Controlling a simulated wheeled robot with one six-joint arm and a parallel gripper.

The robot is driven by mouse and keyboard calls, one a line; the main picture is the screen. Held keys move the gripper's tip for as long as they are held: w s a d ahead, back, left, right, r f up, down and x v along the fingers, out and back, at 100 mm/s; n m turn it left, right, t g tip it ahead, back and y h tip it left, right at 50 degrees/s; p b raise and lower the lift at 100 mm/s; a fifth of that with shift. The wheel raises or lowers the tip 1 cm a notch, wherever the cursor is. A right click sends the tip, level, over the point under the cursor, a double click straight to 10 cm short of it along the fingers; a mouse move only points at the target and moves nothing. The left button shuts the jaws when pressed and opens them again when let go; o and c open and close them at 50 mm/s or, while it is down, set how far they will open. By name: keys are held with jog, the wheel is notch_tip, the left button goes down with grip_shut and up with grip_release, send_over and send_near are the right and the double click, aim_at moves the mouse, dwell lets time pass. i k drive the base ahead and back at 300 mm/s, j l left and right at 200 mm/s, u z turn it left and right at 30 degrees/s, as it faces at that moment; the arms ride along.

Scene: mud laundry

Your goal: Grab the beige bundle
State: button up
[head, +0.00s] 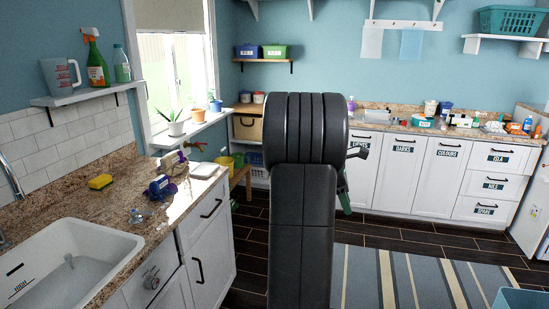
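I cannot make out a beige bundle for sure. A small pale item (171,158) lies on the granite counter by the window, but it is too small to identify. My dark arm stands upright in the middle of the head view and hides part of the floor and the back wall. A small dark grey piece (359,151) sticks out to the right of the arm's top and may be part of my gripper. Its fingers do not show clearly, nor whether they hold anything.
The left counter (88,212) holds a yellow sponge (100,182), a blue item (160,186) and a white tray (204,170), beside a white sink (68,262). Several items crowd the back counter (395,123). A striped rug (410,279) covers open floor at the right.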

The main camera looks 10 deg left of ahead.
aim_at(173, 164)
jog(key=i+z, duration=0.1)
jog(key=i, duration=1.5)
jog(key=i+u, duration=0.3)
jog(key=u, duration=0.15)
jog(key=i+u, duration=0.25)
jog(key=u, duration=0.15)
jog(key=i+l+u, duration=0.15)
jog(key=u, duration=0.3)
jog(key=i+u, duration=0.25)
jog(key=u, duration=0.2)
jog(key=i+u, duration=0.25)
jog(key=u, duration=0.25)
jog(key=i+l+u, duration=0.2)
jog(key=u, duration=0.25)
